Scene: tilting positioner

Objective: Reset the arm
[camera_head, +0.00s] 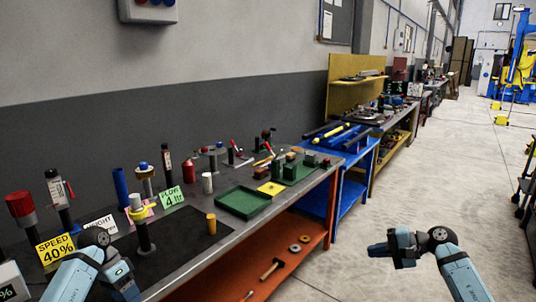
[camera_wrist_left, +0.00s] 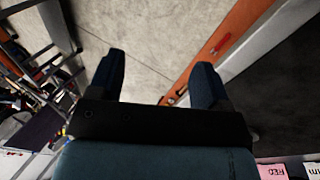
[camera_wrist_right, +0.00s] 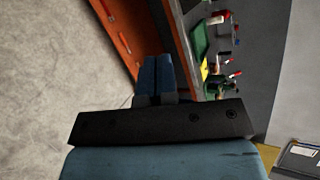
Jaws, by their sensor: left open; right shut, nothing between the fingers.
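My right gripper (camera_head: 376,250) is shut and empty, held over open floor to the right of the workbench. Its two fingers touch each other in the right wrist view (camera_wrist_right: 157,75). My left gripper (camera_head: 127,292) is low in the head view, in front of the near part of the workbench, and its fingertips are hard to make out there. In the left wrist view (camera_wrist_left: 157,80) its fingers are wide apart with nothing between them. Both arms are bent. The task names no other object.
A grey workbench (camera_head: 198,262) carries a green tray (camera_head: 243,203), a yellow "SPEED 40%" sign (camera_head: 56,249), a green sign (camera_head: 172,198) and several upright tools. Its orange lower shelf (camera_head: 262,262) holds a hammer (camera_head: 271,268). A blue bench (camera_head: 350,165) stands beyond. The concrete floor (camera_head: 410,200) is clear.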

